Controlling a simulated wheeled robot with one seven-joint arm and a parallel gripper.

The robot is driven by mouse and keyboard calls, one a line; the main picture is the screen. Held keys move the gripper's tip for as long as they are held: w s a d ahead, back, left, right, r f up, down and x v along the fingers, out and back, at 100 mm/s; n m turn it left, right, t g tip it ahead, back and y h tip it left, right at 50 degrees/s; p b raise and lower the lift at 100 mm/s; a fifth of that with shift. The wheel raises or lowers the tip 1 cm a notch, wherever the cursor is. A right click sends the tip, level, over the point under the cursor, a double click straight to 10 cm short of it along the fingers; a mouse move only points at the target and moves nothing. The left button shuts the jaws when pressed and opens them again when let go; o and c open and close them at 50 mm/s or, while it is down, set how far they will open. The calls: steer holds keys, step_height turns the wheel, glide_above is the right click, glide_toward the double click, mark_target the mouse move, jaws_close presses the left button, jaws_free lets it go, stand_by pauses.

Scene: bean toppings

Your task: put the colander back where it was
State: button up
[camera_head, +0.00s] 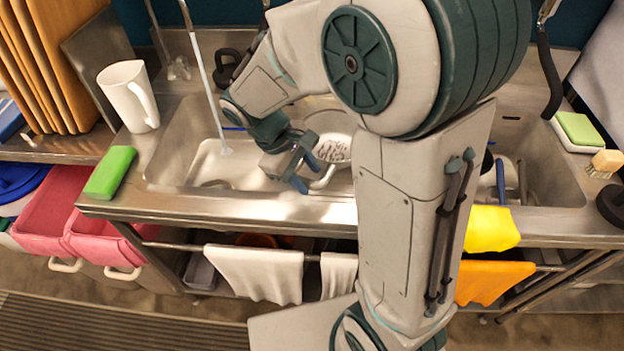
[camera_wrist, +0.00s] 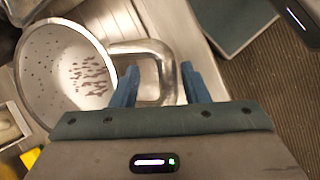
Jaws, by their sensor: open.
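The colander (camera_head: 338,143) is a pale metal bowl with small holes and dark reddish beans inside. It is at the left sink basin, partly hidden behind my arm in the head view. In the wrist view the colander (camera_wrist: 40,85) is at the left, and its looped metal handle (camera_wrist: 168,62) reaches between my fingers. My gripper (camera_head: 305,172) is open at the handle, near the front of the basin. In the wrist view my gripper (camera_wrist: 158,77) has one blue finger inside the handle loop area and one beyond it. I cannot tell whether either finger touches it.
A thin stream of water (camera_head: 207,80) falls into the left basin (camera_head: 200,172). A white pitcher (camera_head: 128,95) and a green sponge (camera_head: 110,172) stand left of it. Cloths (camera_head: 258,272) hang on the front rail. My arm covers the middle of the counter.

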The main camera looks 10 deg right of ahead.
steer(key=s+v, duration=0.1)
steer(key=v, duration=0.7)
steer(key=s+d+m+t+y, duration=0.4)
steer(key=s+d+m, duration=0.4)
steer(key=s+m, duration=0.1)
steer(key=shift+r+y, duration=0.15)
steer(key=shift+y, duration=0.25)
steer(key=shift+s+d, duration=0.1)
stand_by(0.6)
